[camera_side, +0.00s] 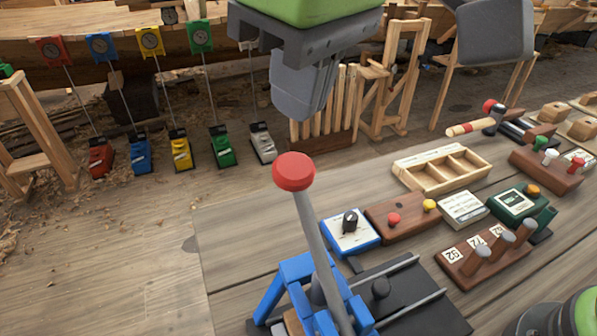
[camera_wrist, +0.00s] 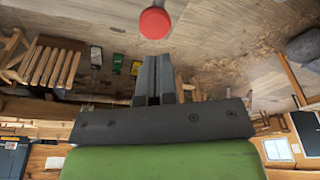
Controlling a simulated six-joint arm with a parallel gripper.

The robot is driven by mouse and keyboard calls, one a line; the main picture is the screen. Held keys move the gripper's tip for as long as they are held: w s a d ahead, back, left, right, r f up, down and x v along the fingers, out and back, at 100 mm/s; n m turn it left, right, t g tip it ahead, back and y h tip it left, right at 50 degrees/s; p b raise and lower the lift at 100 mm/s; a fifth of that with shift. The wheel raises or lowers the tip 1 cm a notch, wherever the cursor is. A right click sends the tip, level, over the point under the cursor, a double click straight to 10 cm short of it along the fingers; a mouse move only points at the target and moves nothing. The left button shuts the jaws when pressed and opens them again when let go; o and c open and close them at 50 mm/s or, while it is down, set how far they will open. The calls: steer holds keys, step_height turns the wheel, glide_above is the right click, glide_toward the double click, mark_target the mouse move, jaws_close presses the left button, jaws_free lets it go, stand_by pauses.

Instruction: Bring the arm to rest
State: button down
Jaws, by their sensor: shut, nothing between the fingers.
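My gripper (camera_side: 303,108) hangs at the top middle of the side view, its grey fingers pointing down under a green body. It is shut and empty. In the wrist view the gripper (camera_wrist: 155,62) shows its two fingers pressed together. A red ball knob (camera_side: 294,171) on a grey lever stands just below the fingertips in the side view. The knob also shows in the wrist view (camera_wrist: 155,23), beyond the fingertips and apart from them. The lever (camera_side: 323,262) rises tilted from a blue bracket (camera_side: 297,270).
A row of coloured gauges with cables and blocks stands at the left, with a green block (camera_side: 222,146) among them. A wooden compartment tray (camera_side: 441,168), a blue-edged dial box (camera_side: 350,232) and a brown peg block (camera_side: 485,255) lie to the right. The left foreground boards are clear.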

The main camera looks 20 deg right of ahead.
stand_by(0.3)
steer(key=s+d+r+m+t+y, duration=0.1)
steer(key=d+r+m, duration=0.1)
steer(key=d, duration=0.5)
steer(key=s+d+r+m+t, duration=0.1)
steer(key=d+r+m, duration=0.15)
steer(key=d, duration=0.45)
steer(key=s+d+f+m+t, duration=0.3)
steer(key=s+d+m, duration=0.2)
steer(key=s+d, duration=0.4)
steer(key=shift+s+d+f, duration=0.3)
steer(key=shift+d+f, duration=0.05)
steer(key=shift+d, duration=0.25)
steer(key=c, duration=1.8)
jaws_free()
steer(key=shift+m, duration=0.25)
